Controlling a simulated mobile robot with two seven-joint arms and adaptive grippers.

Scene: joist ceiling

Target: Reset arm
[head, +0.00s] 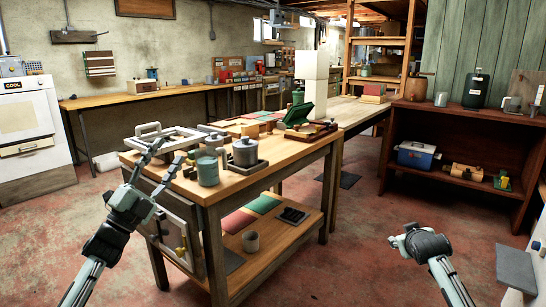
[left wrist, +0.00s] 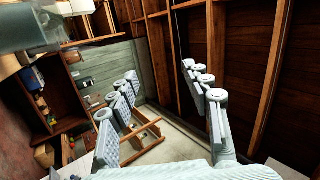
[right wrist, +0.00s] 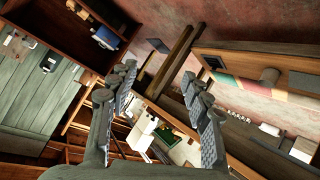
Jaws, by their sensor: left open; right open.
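My left gripper (head: 167,157) is open and pale grey, with its fingers pointing up beside the near left corner of the wooden worktable. In the left wrist view its spread fingers (left wrist: 160,70) have nothing between them. My right gripper (head: 400,240) is over the red floor to the right of the worktable, seen foreshortened in the head view. In the right wrist view its fingers (right wrist: 160,73) are apart, with no object held between them. The task names no other object.
The worktable (head: 235,185) carries a grey tray frame (head: 170,140), a teal mug (head: 207,172), a grey pot (head: 245,152) and a green case (head: 300,116). A dark wooden shelf (head: 455,120) stands at right.

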